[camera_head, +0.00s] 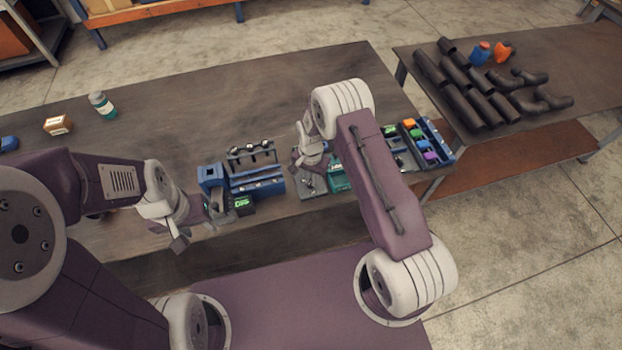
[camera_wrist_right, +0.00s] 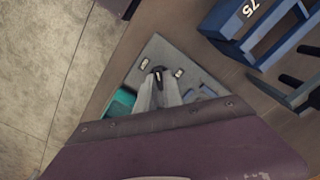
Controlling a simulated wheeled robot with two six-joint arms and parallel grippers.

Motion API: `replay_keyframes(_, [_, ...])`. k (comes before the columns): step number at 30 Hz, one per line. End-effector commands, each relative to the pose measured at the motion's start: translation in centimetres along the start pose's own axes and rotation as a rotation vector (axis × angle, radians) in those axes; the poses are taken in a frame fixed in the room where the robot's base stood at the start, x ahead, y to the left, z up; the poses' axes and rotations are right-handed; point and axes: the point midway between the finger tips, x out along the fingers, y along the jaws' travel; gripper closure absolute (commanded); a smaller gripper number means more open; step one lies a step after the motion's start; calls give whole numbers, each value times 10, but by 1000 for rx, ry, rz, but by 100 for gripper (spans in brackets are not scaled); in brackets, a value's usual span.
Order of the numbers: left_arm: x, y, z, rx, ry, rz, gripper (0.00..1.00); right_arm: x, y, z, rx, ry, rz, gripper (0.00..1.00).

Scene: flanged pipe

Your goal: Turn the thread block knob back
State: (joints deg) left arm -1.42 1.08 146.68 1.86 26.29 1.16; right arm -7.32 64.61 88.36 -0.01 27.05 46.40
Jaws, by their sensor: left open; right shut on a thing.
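A grey plate (camera_wrist_right: 190,75) with small pale labels, which seems to be the thread block, lies on the table under my right gripper. It shows partly in the head view (camera_head: 312,185). My right gripper (camera_wrist_right: 157,88) points down at it, with its fingers shut on a small dark knob (camera_wrist_right: 157,73) that stands on the plate. The fingers hide most of the knob, so its turn angle cannot be told. My left gripper (camera_head: 212,213) is open and empty, left of the blue rack.
A blue rack (camera_head: 256,180) and a small dark box with a green display (camera_head: 243,204) stand left of the plate. A teal block (camera_head: 338,178) is right beside it. Colored bins (camera_head: 425,145) stand further right.

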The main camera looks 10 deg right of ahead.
Motion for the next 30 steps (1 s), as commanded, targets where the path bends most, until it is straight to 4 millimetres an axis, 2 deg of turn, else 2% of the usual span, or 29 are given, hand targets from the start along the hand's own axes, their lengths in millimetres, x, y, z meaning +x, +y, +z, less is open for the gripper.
replay_keyframes(18, [27, 0, 3, 0, 0, 0, 55, 1, 0, 0, -484, 1, -1, 100])
replay_keyframes(30, [34, -1, 4, 0, 0, 0, 55, 0, 0, 0, -688, 1, -1, 100])
